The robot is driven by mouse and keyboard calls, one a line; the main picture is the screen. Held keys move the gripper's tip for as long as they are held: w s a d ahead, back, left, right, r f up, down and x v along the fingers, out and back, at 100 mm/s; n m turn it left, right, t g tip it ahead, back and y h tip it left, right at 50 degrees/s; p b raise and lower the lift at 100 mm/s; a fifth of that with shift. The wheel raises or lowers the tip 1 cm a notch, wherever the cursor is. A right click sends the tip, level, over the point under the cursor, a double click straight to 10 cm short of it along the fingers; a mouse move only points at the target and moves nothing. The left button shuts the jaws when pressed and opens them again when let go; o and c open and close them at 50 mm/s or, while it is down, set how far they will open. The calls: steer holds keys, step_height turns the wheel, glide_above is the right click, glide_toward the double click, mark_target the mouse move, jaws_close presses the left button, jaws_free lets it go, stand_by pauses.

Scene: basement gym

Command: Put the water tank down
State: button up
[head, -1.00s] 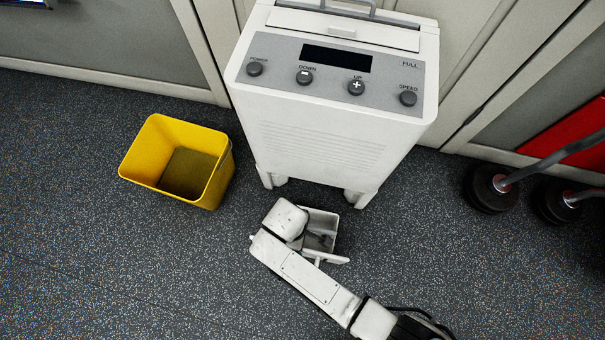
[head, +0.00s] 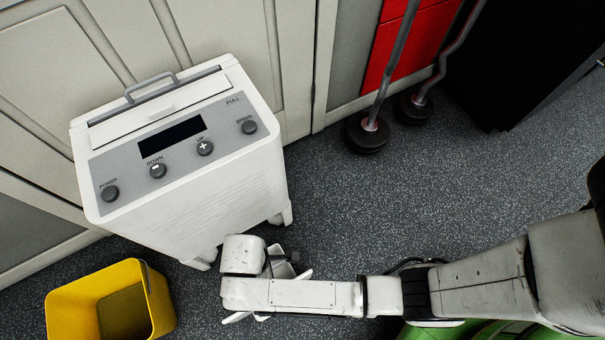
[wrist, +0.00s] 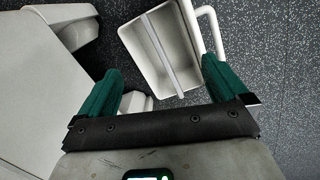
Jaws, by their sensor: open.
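The water tank (wrist: 160,45) is a pale, open-topped box with a bar across it and a handle on its right side in the wrist view. It looks empty and lies just beyond my fingertips, against the speckled floor. In the head view only a small part of the tank (head: 286,270) shows behind my wrist. My gripper (wrist: 160,68) has its two green fingers spread apart, with nothing clamped between them. Whether the tank's underside rests flat on the floor is hidden. The white dehumidifier (head: 190,190), with its button panel, stands beside my gripper.
A yellow bin (head: 160,300) stands on the floor at lower left. Two weighted bars (head: 368,135) lean by a red panel (head: 415,45). A black cabinet (head: 520,60) is at upper right. The floor between the bars and my arm is clear.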

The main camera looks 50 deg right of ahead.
steer(key=s+d+r+m, duration=0.4)
steer(key=d+r, duration=0.3)
steer(key=d, duration=0.3)
steer(key=s+d+r+m+t, duration=0.1)
steer(key=s+d+r+m, duration=0.4)
steer(key=d, duration=0.6)
step_height(320, 180, up, 3)
steer(key=shift+m+t+y, duration=0.3)
steer(key=shift+m+y, duration=0.1)
steer(key=shift+m, duration=0.8)
steer(key=shift+w+d, duration=0.1)
step_height(320, 180, up, 31)
steer(key=p, duration=3.1)
steer(key=shift+c, duration=0.2)
